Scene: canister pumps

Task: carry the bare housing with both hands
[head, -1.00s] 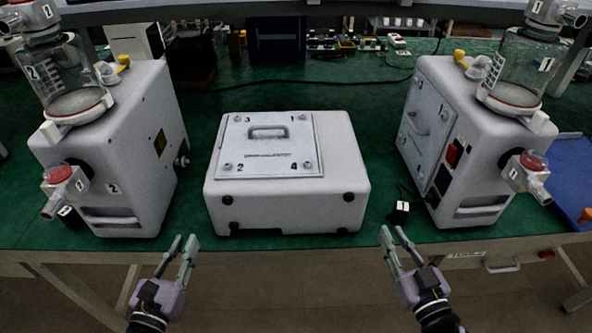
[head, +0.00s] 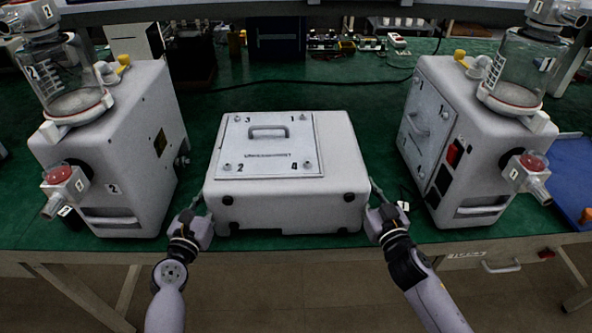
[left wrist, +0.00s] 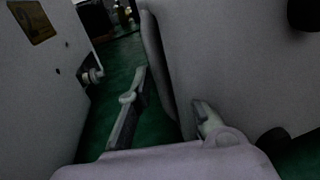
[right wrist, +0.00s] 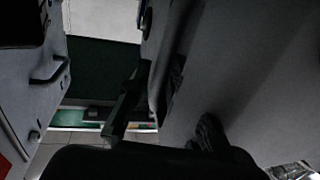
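The bare housing (head: 290,205), a white box with a handled panel on top marked 1 to 4, lies on the green bench mat between two jar-topped pumps. My left gripper (head: 200,200) is at its left side near the front. In the left wrist view, the gripper's fingers (left wrist: 165,115) are apart, with the housing (left wrist: 235,65) to the right and behind one finger. My right gripper (head: 374,195) is at its right side. In the right wrist view, its fingers (right wrist: 168,118) are apart beside the housing (right wrist: 250,70). Contact cannot be told.
A pump (head: 140,150) with a glass jar stands close on the left, another (head: 470,130) on the right. Small tags lie near the front edge. A black cable (head: 300,82) crosses the mat behind the housing. A blue tray (head: 570,165) is at far right.

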